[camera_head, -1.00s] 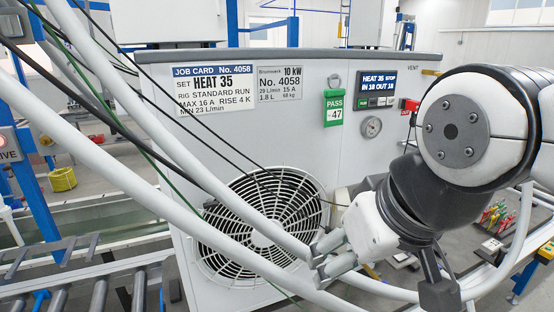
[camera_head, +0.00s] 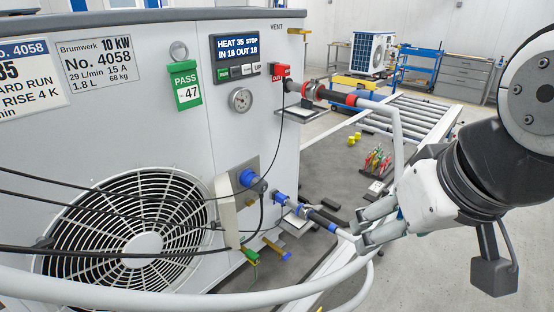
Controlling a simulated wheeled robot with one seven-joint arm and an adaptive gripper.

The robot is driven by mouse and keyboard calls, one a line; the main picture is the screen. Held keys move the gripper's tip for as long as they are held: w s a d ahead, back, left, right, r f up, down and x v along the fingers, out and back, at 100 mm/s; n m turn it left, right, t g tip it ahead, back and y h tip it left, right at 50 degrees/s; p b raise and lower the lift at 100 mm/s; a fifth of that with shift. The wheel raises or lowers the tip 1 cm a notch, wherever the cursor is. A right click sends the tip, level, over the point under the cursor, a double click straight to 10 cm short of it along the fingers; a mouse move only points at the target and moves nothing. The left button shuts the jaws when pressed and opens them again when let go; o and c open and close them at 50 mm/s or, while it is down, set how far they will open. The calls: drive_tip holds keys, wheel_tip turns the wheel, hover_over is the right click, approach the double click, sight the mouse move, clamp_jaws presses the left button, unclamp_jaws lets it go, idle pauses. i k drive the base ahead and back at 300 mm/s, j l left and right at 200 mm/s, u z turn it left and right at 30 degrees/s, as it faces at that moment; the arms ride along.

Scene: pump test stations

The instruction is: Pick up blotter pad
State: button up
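No object is clearly recognisable as the blotter pad. A flat pale piece with a dark edge (camera_head: 296,224) lies below the blue coupling (camera_head: 287,200), partly hidden by hoses. A similar flat piece (camera_head: 291,113) sits below the red coupling (camera_head: 310,90). I cannot tell whether either is the pad. My gripper (camera_head: 357,232) is at the right of the head view, pointing left, with its two fingers apart and nothing seen between them. In the picture it overlaps the pale hose; I cannot tell whether it touches.
The grey test unit (camera_head: 150,135) with its fan grille (camera_head: 98,222) fills the left. A pale hose (camera_head: 190,300) crosses the foreground. Coloured-handled tools (camera_head: 378,162) stand on the dark surface behind my gripper. A roller conveyor (camera_head: 415,116) runs at the back right.

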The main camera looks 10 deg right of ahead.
sight(292, 217)
drive_tip(key=i+l+u, duration=0.1)
drive_tip(key=l, duration=0.25)
drive_tip(key=i+l+u, duration=0.15)
drive_tip(key=l, duration=0.25)
drive_tip(key=i+l+u, duration=0.1)
drive_tip(key=i+l, duration=0.15)
drive_tip(key=l, duration=0.15)
drive_tip(key=i+l+u, duration=0.1)
drive_tip(key=l, duration=0.3)
drive_tip(key=i+l+u, duration=0.1)
drive_tip(key=l, duration=0.35)
drive_tip(key=i+l+u, duration=0.15)
drive_tip(key=l, duration=0.25)
drive_tip(key=i+l+u, duration=0.1)
drive_tip(key=l, duration=0.35)
